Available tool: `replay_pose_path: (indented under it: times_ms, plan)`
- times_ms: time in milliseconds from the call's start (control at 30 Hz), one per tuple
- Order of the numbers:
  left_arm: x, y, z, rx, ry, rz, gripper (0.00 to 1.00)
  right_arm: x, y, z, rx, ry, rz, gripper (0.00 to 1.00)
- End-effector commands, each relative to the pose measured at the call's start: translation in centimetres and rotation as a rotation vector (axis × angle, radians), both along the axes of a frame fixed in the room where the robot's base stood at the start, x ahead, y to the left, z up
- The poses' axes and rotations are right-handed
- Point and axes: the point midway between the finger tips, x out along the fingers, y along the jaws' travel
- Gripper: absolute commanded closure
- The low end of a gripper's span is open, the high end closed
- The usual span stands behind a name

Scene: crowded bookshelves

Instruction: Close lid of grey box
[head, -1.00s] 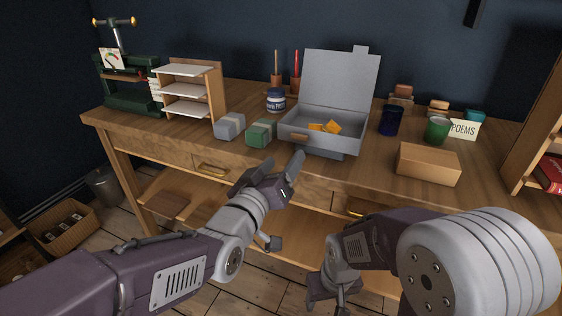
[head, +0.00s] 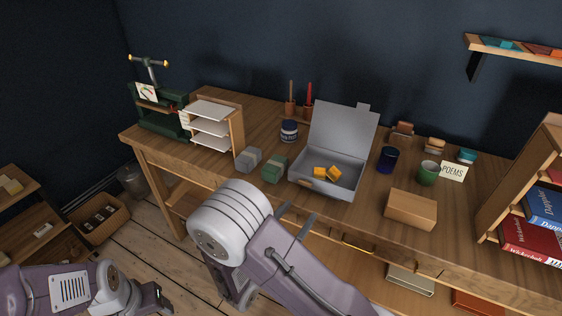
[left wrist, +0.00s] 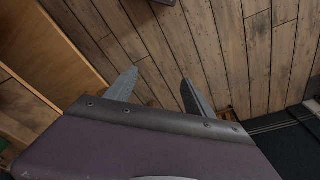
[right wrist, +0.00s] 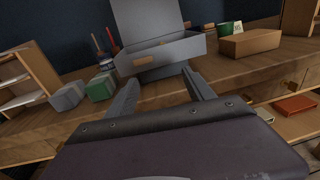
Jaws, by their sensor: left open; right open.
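The grey box (head: 345,190) stands on the wooden desk with yellow-orange pieces (head: 327,174) inside. Its lid (head: 343,132) is open, raised at the back and leaning slightly backward, with a small tab on top. My right gripper (head: 296,217) is open and empty at the desk's front edge, in front of the box and apart from it. In the right wrist view, the box (right wrist: 165,56) and lid (right wrist: 148,20) are straight ahead, beyond the open fingers (right wrist: 160,80). My left gripper (left wrist: 158,88) is open and empty over the floor, away from the desk.
Green (head: 274,170) and grey (head: 248,160) blocks sit left of the box, with a dark blue jar (head: 289,131) behind. A blue cup (head: 387,160), green cup (head: 429,173) and brown carton (head: 411,209) are to the right. A paper rack (head: 237,130) stands further left.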

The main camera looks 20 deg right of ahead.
Motion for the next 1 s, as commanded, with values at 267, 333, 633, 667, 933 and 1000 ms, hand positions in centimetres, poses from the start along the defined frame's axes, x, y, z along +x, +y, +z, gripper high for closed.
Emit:
replay_pose_path:
  times_ms: [267, 333, 633, 667, 933, 1000]
  plan:
    - [-1.5, 0.6, 0.1, 0.004, 0.058, 0.006, 0.38, 1.6, 1.3, 0.8, -0.046, -0.009, 0.089, 0.38]
    - [-1.5, 0.6, 0.1, 0.004, 0.057, 0.006, 0.38, 2.3, 0.4, 0.8, -0.046, -0.008, 0.085, 0.38]
    - [-1.4, 0.6, 0.5, 0.004, 0.054, 0.006, 0.38, 6.1, -4.2, 0.9, -0.044, -0.009, 0.084, 0.38]
    - [-1.4, 0.6, 0.5, 0.004, 0.054, 0.006, 0.38, 6.4, -4.5, 0.8, -0.044, -0.008, 0.083, 0.38]
    - [-1.4, 0.6, 0.5, 0.004, 0.054, 0.006, 0.38, 7.2, -5.2, 0.8, -0.043, -0.008, 0.088, 0.38]
    - [-1.4, 0.6, 0.5, 0.004, 0.054, 0.006, 0.38, 7.2, -5.2, 0.8, -0.043, -0.008, 0.088, 0.38]
